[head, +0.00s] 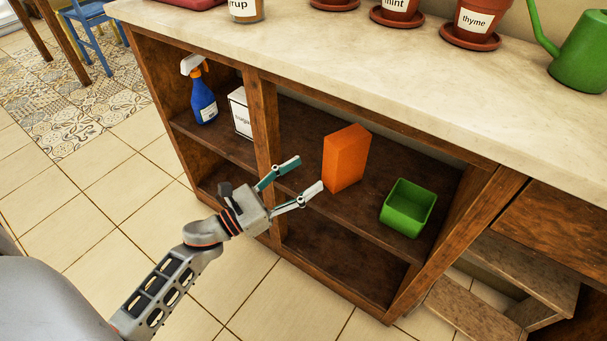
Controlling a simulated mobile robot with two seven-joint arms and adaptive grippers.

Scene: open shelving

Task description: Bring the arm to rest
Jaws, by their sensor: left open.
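My left gripper (300,176) is open and empty. It is in front of the shelving (263,135), with its fingers pointing toward an orange box (346,158). The box stands upright on the upper shelf and shows a gap from the fingertips in the picture. My left arm comes in from the lower left over the tiled floor. My right gripper is not in view.
A green open bin (408,207) sits right of the orange box. A blue spray bottle (204,97) and a white box (241,112) stand in the left compartment. The counter (330,50) above holds labelled pots (472,20) and a green watering can (580,55). The floor (130,190) at left is clear.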

